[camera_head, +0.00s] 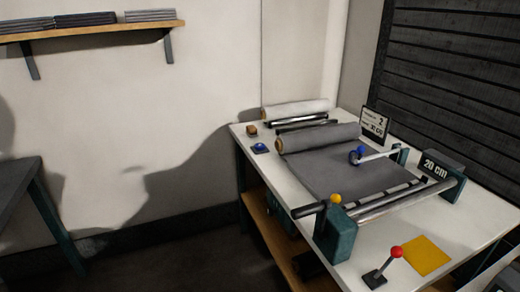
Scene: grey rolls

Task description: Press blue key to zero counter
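A small blue key (260,147) sits on a dark base near the left edge of the white table (322,250), in front of a small brown block. A dark counter box (443,165) with a light display reading "20 cm" stands at the right of the table. Neither of my grippers shows in the head view, so I cannot see where they are relative to the key.
Grey cloth (345,172) runs from a grey roll (317,138) towards metal bars. A blue-knobbed arm (380,155), a sign (375,122), a red-knobbed lever (390,262) and a yellow square (426,256) are on the table. Open floor lies left of it.

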